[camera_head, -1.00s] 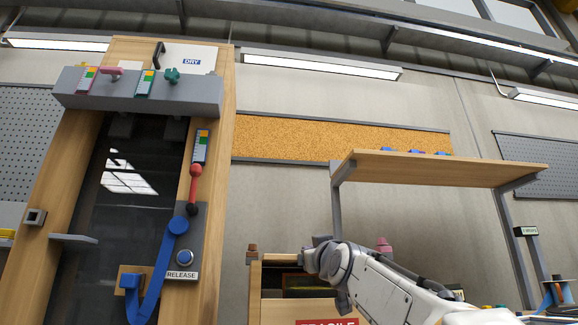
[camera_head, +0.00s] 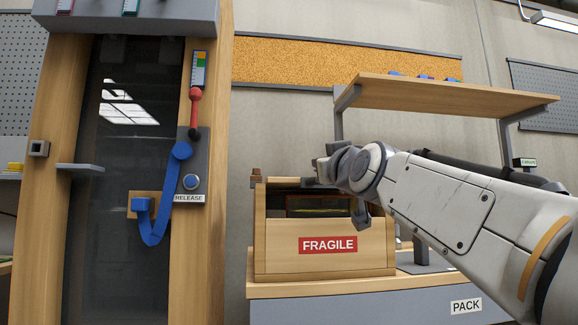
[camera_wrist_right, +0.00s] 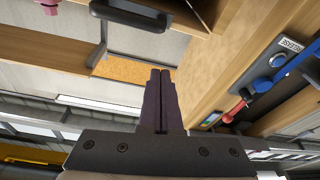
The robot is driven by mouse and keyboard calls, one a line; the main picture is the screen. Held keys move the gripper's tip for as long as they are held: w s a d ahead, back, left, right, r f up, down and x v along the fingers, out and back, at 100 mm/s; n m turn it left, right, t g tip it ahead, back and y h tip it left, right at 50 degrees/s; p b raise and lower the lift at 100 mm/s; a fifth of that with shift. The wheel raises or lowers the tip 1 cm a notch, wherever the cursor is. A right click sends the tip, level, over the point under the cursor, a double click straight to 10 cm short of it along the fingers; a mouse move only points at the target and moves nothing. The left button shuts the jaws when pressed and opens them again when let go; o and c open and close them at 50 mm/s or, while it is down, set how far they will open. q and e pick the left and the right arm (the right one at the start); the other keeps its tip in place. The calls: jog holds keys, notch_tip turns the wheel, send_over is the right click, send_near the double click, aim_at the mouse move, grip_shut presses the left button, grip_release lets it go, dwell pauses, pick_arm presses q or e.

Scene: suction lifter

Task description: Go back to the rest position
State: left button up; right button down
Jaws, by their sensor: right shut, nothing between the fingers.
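My right arm comes in from the right in the head view, with its wrist end (camera_head: 335,168) in front of the upper part of the FRAGILE crate. In the right wrist view my right gripper (camera_wrist_right: 160,75) has its two dark fingers together, with nothing between them. It points toward the wall and shelf area and looks clear of things. My left gripper is not in view.
The wooden FRAGILE crate (camera_head: 300,262) stands on the PACK bench (camera_head: 350,305). A shelf (camera_head: 450,92) overhangs the arm at right.

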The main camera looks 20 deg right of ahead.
jog(key=s+a+f+n+g+y+p, duration=0.25)
jog(key=a+f+g, duration=0.25)
jog(key=a+f, duration=0.6)
jog(key=s+a+f+n+g+y+p, duration=0.1)
jog(key=a+f+g+y+p, duration=0.45)
jog(key=f, duration=0.95)
jog(key=s+a+f+n+g+h+p, duration=0.1)
jog(key=s+a+f+g+h, duration=0.35)
jog(key=s+f, duration=0.85)
jog(key=s+d+f+n+g+p, duration=0.1)
jog(key=s+f+g, duration=0.2)
jog(key=s, duration=0.4)
jog(key=s+d+f+n+g+p, duration=0.1)
jog(key=s+d+f+g+p, duration=0.2)
jog(key=s, duration=0.4)
notch_tip(320, 180, up, 37)
jog(key=w+a+p, duration=0.1)
jog(key=p, duration=3.5)
jog(key=shift+w+a+r+m+h, duration=0.15)
jog(key=shift+w+a+m+h, duration=0.1)
jog(key=shift+m+h, duration=0.1)
